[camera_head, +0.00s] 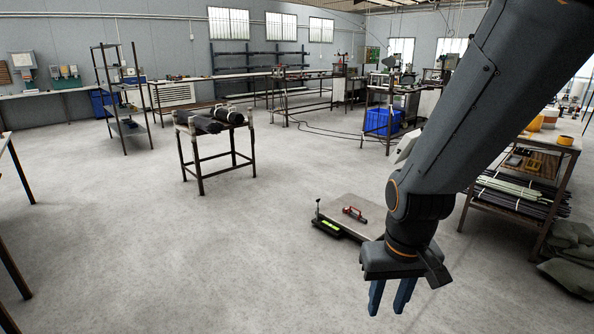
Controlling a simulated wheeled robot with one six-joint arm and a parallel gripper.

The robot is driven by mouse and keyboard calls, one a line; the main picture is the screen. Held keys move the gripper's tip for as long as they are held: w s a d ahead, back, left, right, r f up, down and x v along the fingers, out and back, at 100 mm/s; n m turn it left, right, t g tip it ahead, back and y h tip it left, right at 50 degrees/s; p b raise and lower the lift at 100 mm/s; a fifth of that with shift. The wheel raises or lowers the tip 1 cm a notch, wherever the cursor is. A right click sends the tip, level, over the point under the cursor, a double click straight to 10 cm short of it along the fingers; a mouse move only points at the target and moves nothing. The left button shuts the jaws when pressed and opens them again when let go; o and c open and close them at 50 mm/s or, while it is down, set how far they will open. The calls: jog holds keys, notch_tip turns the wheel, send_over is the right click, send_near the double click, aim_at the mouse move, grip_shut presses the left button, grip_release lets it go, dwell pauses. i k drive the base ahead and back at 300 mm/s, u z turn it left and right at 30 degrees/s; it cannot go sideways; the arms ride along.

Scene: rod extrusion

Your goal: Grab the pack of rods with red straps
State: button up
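Packs of dark rods lie on a small metal-legged table left of centre: one pack (199,122) at the left and another (229,115) to the right with pale bands. Red straps cannot be made out on either pack at this distance. My gripper (390,298) hangs at the lower right with its blue fingers pointing down. A gap shows between the fingers, with nothing in it. It is well apart from the rod table, nearer to me and to the right.
A low platform (340,207) with a red-handled item (354,213) sits on the floor behind my gripper. A shelf bench (548,146) with long rods (515,195) stands at the right. A metal rack (122,100) stands at the left. Open floor (200,250) lies before the rod table.

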aim_at(348, 210)
jog(key=u, duration=0.15)
jog(key=i, duration=2.1)
jog(key=z, duration=0.3)
jog(key=i, duration=2.4)
jog(key=z, duration=0.4)
